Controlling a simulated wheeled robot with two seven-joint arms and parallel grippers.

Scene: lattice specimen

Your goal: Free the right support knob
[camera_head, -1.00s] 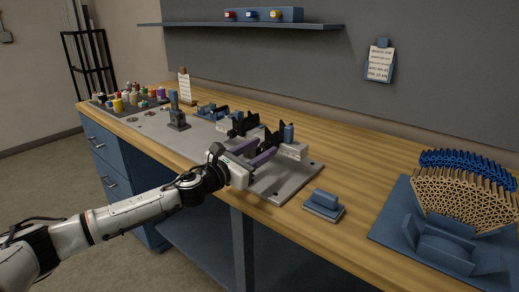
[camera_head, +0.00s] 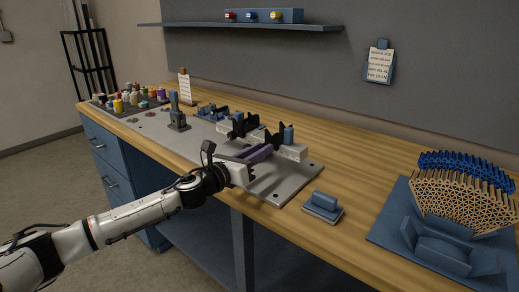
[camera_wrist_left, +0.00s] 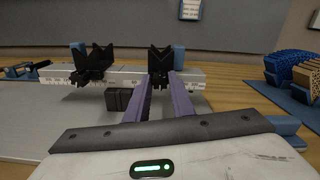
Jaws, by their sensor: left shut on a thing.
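The right V-support (camera_head: 274,139) is black and stands upright on the white scale rail (camera_head: 292,153). It also shows in the left wrist view (camera_wrist_left: 159,62), in front of a blue upright block (camera_wrist_left: 179,60). My left gripper (camera_head: 268,149) reaches it from the front. Its purple fingers are shut on the right support knob, low on the support's front. The fingers hide the knob in both views. My right gripper is not in view.
A grey base plate (camera_head: 285,187) lies under the rail. A blue block on a small pad (camera_head: 323,206) sits right of it. Lattice pieces (camera_head: 463,198) stand on a blue mat at far right. Bottles (camera_head: 125,100) and a grey post fixture (camera_head: 177,118) are at left.

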